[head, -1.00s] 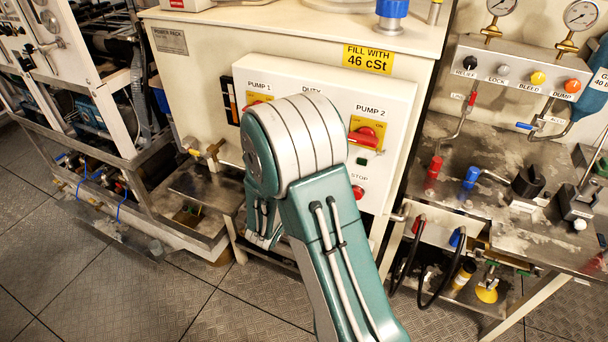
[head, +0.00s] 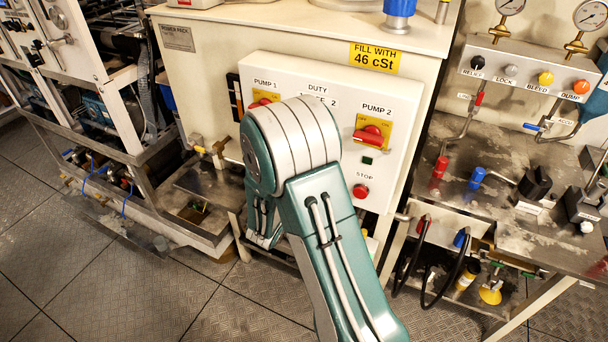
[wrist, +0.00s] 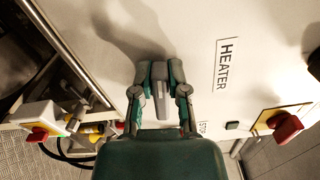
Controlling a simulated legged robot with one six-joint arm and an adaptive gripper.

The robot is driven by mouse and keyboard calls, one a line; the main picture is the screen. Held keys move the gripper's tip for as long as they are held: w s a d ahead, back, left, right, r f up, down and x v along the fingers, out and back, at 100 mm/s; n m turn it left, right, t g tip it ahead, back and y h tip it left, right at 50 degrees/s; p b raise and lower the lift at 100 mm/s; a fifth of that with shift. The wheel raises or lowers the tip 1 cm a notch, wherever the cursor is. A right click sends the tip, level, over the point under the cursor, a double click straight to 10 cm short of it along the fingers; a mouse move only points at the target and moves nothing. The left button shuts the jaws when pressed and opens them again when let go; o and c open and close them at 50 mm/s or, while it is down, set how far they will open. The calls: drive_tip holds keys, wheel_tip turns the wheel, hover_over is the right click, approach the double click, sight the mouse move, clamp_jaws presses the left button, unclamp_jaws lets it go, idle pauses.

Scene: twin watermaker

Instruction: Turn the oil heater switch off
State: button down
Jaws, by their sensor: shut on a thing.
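The HEATER label (wrist: 224,66) is on the white panel in the wrist view, its text turned sideways. My gripper (wrist: 160,75) is beside that label, against the panel. Its two dark fingers are shut on a grey handle (wrist: 161,100), which appears to be the heater switch. The fingers partly cover it, and I cannot read its position. In the head view the white panel (head: 392,180) carries the PUMP 1, DUTY and PUMP 2 labels. My arm hides the heater switch and my gripper there.
The red PUMP 2 switch (head: 371,135) on its yellow plate and the red stop button (head: 361,191) are right of my arm. A steel bench with valves (head: 465,150) stands to the right. An open-framed machine (head: 110,130) stands left. Floor (head: 150,300) is clear in front.

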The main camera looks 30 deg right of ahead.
drive_tip(key=shift+w+a+f+n, duration=0.15)
drive_tip(key=shift+f+n, duration=0.15)
drive_tip(key=shift+n, duration=0.7)
drive_tip(key=c, duration=0.6)
unclamp_jaws()
drive_tip(key=shift+f, duration=0.1)
drive_tip(key=shift+c, duration=0.2)
drive_tip(key=shift+a, duration=0.1)
drive_tip(key=v, duration=1.2)
